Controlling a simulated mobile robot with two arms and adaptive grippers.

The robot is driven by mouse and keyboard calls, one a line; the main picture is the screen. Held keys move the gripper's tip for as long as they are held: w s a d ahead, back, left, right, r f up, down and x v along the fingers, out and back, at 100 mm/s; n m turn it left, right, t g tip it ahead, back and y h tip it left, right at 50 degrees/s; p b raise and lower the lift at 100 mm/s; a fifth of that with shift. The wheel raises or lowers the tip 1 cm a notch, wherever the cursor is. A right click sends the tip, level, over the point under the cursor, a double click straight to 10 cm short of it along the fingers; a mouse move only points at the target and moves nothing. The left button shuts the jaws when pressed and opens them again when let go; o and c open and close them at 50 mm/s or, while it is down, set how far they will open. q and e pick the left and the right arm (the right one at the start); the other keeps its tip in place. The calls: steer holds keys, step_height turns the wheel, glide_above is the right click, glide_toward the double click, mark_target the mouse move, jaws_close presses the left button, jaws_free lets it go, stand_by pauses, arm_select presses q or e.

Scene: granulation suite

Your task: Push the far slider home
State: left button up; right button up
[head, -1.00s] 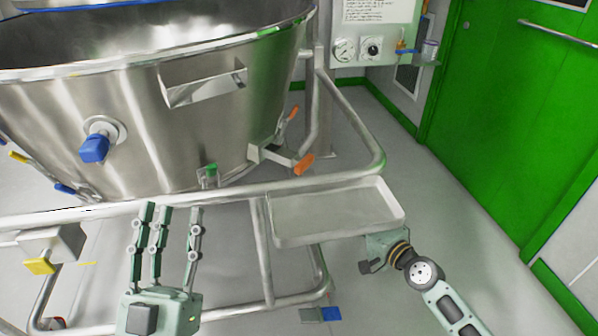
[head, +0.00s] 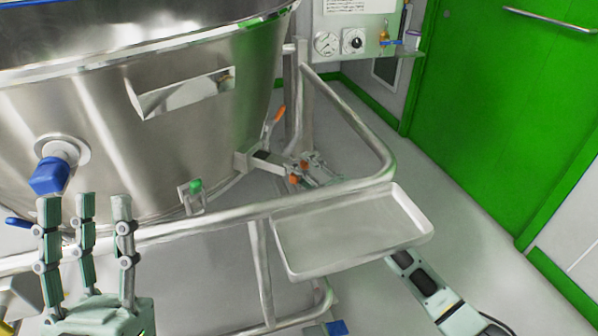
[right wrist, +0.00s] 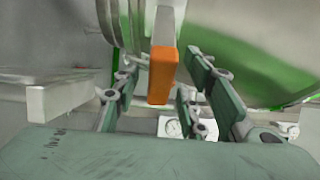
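At the underside of the steel bowl (head: 190,110), a metal bracket carries an orange-tipped slider (head: 294,179), partly hidden by my right gripper. My right gripper (head: 312,168) is just right of it, beyond the tube frame. In the right wrist view the slider's orange end (right wrist: 163,75) stands between the spread fingers of my right gripper (right wrist: 165,100). Gaps show on both sides, so the fingers look open around it, not clamped. My left gripper (head: 84,215) is open and empty, fingers up, in front of the bowl below a blue knob (head: 48,176).
A steel tube frame (head: 345,185) and a shallow tray (head: 350,235) lie between me and the bracket; my right arm passes beneath the tray. An upright orange handle (head: 275,122) and a green-tipped fitting (head: 195,187) are close by. A green door (head: 500,110) stands right; floor there is clear.

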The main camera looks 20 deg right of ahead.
steer(key=shift+w+a, duration=0.2)
steer(key=shift+w, duration=0.25)
steer(key=shift+c, duration=0.4)
jaws_close()
